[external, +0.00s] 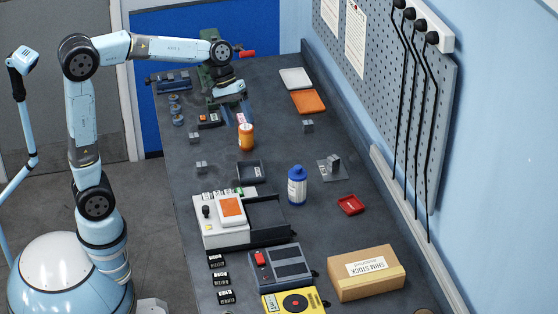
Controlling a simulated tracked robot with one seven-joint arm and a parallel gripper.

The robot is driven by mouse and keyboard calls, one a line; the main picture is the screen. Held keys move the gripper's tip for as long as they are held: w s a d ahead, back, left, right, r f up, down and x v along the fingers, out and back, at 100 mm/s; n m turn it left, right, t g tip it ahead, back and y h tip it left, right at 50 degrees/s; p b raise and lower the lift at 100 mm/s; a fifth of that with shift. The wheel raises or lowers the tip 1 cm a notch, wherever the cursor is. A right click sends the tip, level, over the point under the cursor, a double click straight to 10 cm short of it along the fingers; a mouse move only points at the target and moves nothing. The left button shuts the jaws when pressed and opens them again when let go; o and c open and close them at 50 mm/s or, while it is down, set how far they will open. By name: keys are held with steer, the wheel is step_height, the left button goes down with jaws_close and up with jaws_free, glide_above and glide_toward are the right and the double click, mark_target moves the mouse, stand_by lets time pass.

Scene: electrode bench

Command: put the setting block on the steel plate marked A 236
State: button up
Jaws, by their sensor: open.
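Several small grey metal blocks are on the bench: one at the left edge (194,138), one below it (201,167), and one right of centre (308,126). Another small grey block (333,161) stands on a flat grey plate (326,175) with a pale label. I cannot read the marks at this size, so I cannot tell which block is the setting block or which plate is A 236. My gripper (228,99) is at the far end of the bench, low among green and dark equipment. It is open; its fingertips are small and partly lost against the clutter.
An orange bottle (246,137) and a blue-white bottle (297,185) stand upright. Bench between the orange bottle and right wall is mostly clear.

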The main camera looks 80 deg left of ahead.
steer(key=s+f+m+t+y, duration=0.1)
steer(key=s+m, duration=0.2)
steer(key=s, duration=0.5)
steer(key=s+m+t+y, duration=0.1)
steer(key=s+m+y, duration=0.1)
steer(key=s, duration=0.7)
steer(key=s+d+f+m+t+y, duration=0.1)
steer(key=s+m+y, duration=0.1)
steer(key=s+m, duration=0.3)
steer(key=s, duration=0.4)
steer(key=shift+s+f, duration=0.2)
steer(key=shift+f, duration=0.1)
